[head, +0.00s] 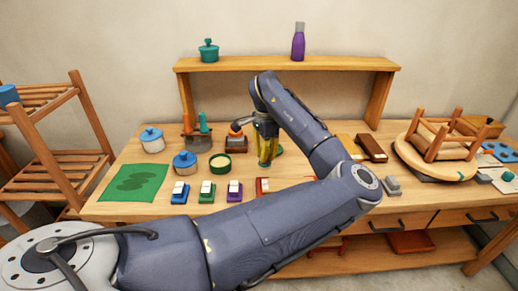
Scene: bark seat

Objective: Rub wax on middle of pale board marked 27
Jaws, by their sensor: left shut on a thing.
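My left gripper (265,160) reaches down over the middle of the workbench, with its yellowish fingers close together. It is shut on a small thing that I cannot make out. A round green-edged item (280,150) shows partly behind the fingers. An open round tin (220,163) with a pale filling, possibly the wax, stands left of the gripper. I cannot read the number 27 on any board; my arm hides part of the bench's middle and front. My right gripper is not in view.
Small white-topped blocks on blue (180,192), green and purple bases line the bench front (150,211). Blue-lidded pots (152,140) and a green mat (134,182) lie left. An upturned stool (440,140) rests on a round board at right. A shelf (285,63) stands behind.

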